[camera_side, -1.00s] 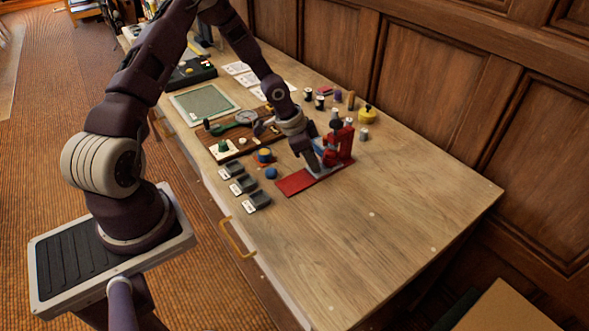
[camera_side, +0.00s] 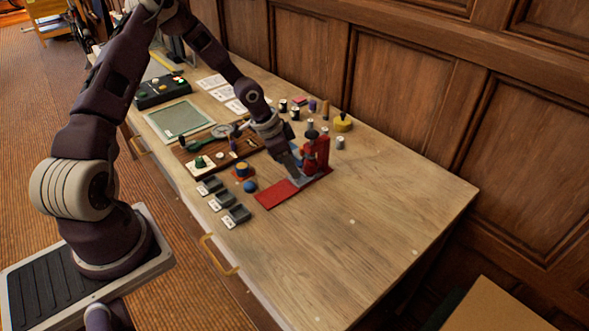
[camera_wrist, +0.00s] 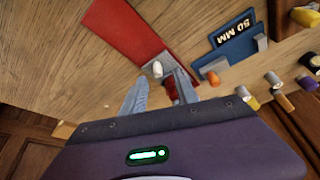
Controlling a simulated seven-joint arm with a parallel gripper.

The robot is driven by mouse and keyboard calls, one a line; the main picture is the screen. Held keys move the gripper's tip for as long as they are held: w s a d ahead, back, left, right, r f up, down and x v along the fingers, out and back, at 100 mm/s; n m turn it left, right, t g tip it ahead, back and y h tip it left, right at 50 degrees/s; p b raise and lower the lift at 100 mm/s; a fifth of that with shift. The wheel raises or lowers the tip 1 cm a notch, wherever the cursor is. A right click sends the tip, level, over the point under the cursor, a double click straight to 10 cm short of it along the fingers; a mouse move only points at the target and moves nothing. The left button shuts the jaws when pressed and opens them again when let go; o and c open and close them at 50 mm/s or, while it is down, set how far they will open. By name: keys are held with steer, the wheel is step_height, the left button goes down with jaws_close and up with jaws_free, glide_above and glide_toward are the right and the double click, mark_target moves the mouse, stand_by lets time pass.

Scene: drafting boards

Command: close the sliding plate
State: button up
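The sliding plate appears to be the grey plate with a small white knob (camera_wrist: 157,69). It lies at the end of a long red base (camera_wrist: 125,30), which also shows in the side view (camera_side: 272,196). A red upright stand (camera_side: 316,150) rises at the base's far end. My gripper (camera_wrist: 160,80) points down at the knob end, its two pale fingers apart. The knob lies just beyond and between the fingertips in the wrist view; contact cannot be told. In the side view my gripper (camera_side: 294,172) is beside the stand and partly hides the plate.
A blue holder marked "50 MM" (camera_wrist: 233,38) stands right of the base in the wrist view. Several small cylinders and a yellow round item (camera_side: 342,123) stand behind. Small grey trays (camera_side: 239,213) and a blue ball (camera_side: 250,187) lie left of the base. The right tabletop is bare.

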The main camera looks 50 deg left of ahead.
steer(key=shift+v, duration=2.35)
steer(key=shift+r, duration=0.15)
steer(key=s+d+r+n+y, duration=0.1)
steer(key=s+d+r+y, duration=0.15)
steer(key=s+r, duration=0.55)
steer(key=s+d+r+n+y, duration=0.25)
steer(key=s+r, duration=0.25)
steer(key=r, duration=0.6)
steer(key=s+d+r+n+h, duration=0.1)
steer(key=s+d+r, duration=0.1)
steer(key=s, duration=0.5)
steer(key=s+d+r+n+t+h, duration=0.1)
steer(key=s+d+r+h, duration=0.1)
steer(key=s+d, duration=0.3)
steer(key=s+r, duration=0.1)
steer(key=s, duration=0.1)
steer(key=shift+s+d+t, duration=0.25)
steer(key=shift+d+t, duration=0.05)
steer(key=shift+d, duration=0.05)
